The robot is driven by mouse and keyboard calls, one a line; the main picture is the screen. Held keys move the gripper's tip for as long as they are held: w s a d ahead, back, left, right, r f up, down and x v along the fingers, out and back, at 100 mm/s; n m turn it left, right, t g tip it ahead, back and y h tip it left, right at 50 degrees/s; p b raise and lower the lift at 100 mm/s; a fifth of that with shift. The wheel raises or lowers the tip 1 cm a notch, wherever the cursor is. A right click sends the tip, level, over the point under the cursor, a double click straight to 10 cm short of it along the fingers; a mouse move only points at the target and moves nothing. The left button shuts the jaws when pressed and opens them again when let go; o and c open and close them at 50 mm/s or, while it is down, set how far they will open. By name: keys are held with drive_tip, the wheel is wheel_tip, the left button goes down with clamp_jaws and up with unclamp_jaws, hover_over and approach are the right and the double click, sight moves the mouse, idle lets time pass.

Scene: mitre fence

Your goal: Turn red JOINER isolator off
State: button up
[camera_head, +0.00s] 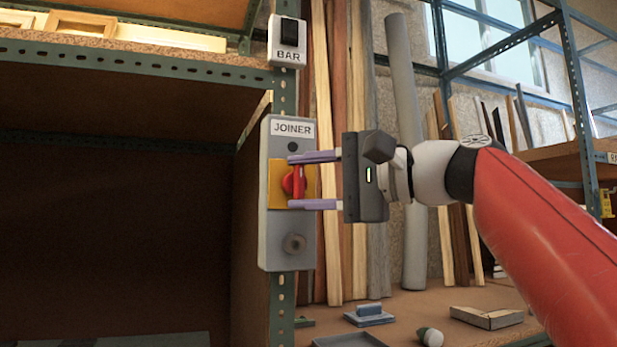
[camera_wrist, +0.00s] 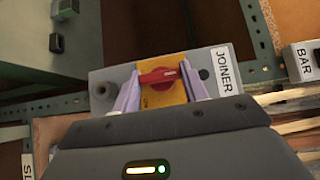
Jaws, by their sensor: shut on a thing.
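The red rotary isolator handle (camera_head: 293,182) sits on a yellow plate (camera_head: 277,184) on the grey JOINER box (camera_head: 278,230). In the head view the handle's bar stands upright. In the wrist view the red handle (camera_wrist: 157,77) lies across the picture between the two pale purple fingers. My gripper (camera_head: 302,181) reaches in from the right, one finger above the handle and one below, and is shut on it. The JOINER label (camera_wrist: 226,72) is clear in the wrist view. The fingers hide part of the box face there.
A BAR switch box (camera_head: 287,42) is fixed to the post above. Timber boards and a grey pipe (camera_head: 403,150) lean behind my gripper. A dark shelf bay is at left.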

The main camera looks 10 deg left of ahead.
drive_tip(key=o, duration=1)
drive_tip(key=shift+d, duration=0.1)
drive_tip(key=b+v, duration=0.1)
drive_tip(key=v, duration=0.6)
drive_tip(key=shift+s+d, duration=0.15)
drive_tip(key=shift+d, duration=0.2)
